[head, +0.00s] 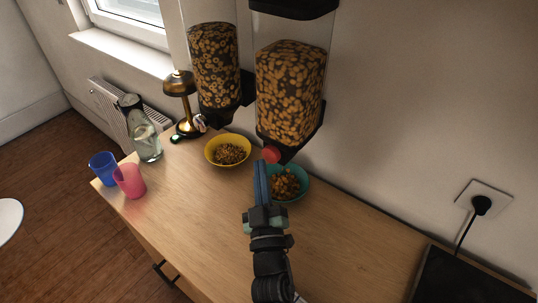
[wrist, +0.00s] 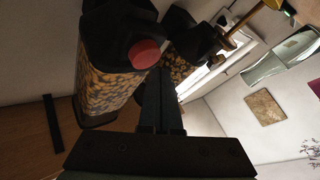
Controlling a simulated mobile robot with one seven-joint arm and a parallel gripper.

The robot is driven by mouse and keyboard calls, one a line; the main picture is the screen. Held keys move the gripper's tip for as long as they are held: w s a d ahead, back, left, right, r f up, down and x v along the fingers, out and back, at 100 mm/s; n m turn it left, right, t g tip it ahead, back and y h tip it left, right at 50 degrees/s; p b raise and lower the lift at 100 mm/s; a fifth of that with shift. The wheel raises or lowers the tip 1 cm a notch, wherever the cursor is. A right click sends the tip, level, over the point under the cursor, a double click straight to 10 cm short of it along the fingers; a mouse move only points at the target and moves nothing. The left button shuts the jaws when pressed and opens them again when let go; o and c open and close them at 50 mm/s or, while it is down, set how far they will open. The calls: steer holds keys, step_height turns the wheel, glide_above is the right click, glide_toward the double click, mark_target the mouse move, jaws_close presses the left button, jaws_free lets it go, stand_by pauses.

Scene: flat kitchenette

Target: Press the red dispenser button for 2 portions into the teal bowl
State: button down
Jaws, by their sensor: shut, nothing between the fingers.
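The red dispenser button (head: 271,154) sits at the front base of the right cereal dispenser (head: 290,92). It also shows in the wrist view (wrist: 145,54), just left of and beyond my fingers. The teal bowl (head: 303,191) stands on the counter below that dispenser, with cereal in it, partly hidden by my gripper. My gripper (head: 262,166) is shut and empty, its fingertips close to the red button. I cannot tell from the head view whether they touch; in the wrist view the fingers (wrist: 160,88) appear beside the button.
A second dispenser (head: 215,65) hangs to the left, above a yellow bowl (head: 212,161) holding cereal. A brass lamp (head: 180,85), a glass bottle (head: 147,142), a blue cup (head: 102,168) and a pink cup (head: 129,182) stand left.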

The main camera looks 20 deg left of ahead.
steer(key=s, duration=0.1)
steer(key=s+a, duration=0.1)
steer(key=s, duration=0.2)
steer(key=shift+s+a+b, duration=0.3)
steer(key=shift+s+a, duration=0.05)
stand_by(0.7)
